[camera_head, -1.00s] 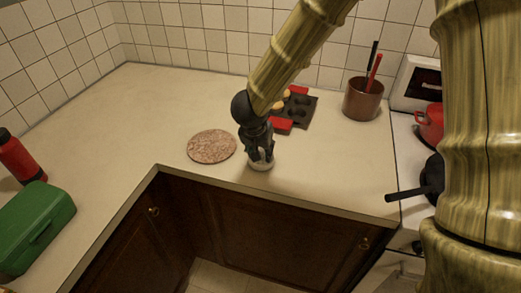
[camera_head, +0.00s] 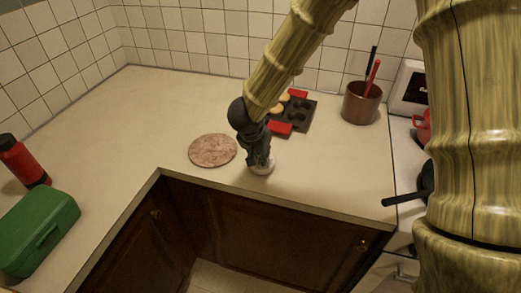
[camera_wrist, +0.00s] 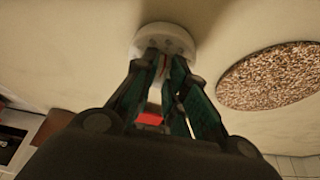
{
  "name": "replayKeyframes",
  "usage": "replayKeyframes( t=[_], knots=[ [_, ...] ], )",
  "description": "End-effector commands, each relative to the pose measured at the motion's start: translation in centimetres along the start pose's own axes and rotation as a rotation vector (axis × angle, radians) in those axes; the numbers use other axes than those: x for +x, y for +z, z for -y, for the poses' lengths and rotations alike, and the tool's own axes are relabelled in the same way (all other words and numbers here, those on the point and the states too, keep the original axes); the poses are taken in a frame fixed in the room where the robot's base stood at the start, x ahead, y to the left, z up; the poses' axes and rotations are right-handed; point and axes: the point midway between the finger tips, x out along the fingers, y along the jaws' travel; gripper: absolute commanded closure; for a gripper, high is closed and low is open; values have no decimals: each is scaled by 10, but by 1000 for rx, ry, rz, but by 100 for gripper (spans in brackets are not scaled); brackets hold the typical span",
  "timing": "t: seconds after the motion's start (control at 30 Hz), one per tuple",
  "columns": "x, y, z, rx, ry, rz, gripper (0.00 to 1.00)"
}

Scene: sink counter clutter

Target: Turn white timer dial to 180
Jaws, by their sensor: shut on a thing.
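The white timer (camera_head: 262,169) is a small round thing on the counter near its front edge. In the wrist view the timer (camera_wrist: 165,36) shows as a white disc with small dark marks on its face; the marks are too small to read. My gripper (camera_head: 260,162) points down onto it from above. In the wrist view my gripper (camera_wrist: 165,62) has both fingertips close together at the middle of the timer, shut on its dial. The fingers hide most of the dial, so its setting cannot be read.
A round speckled board (camera_head: 213,150) lies just left of the timer. A brown pot (camera_head: 361,102) with utensils stands back right, near the stove. A green box (camera_head: 37,230) and red bottle (camera_head: 24,160) stand far left.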

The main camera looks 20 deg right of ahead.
Motion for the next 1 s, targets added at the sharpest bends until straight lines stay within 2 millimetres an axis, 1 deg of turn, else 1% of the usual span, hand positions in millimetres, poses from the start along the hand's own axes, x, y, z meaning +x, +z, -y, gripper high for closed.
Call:
replayKeyframes(
  t=[0.03,0.6,1.0],
  knots=[
    [-5,-1,0,20,13,3,100],
    [-3,-1,3,331,141,3,100],
    [1,0,4,441,186,2,100]
  ],
)
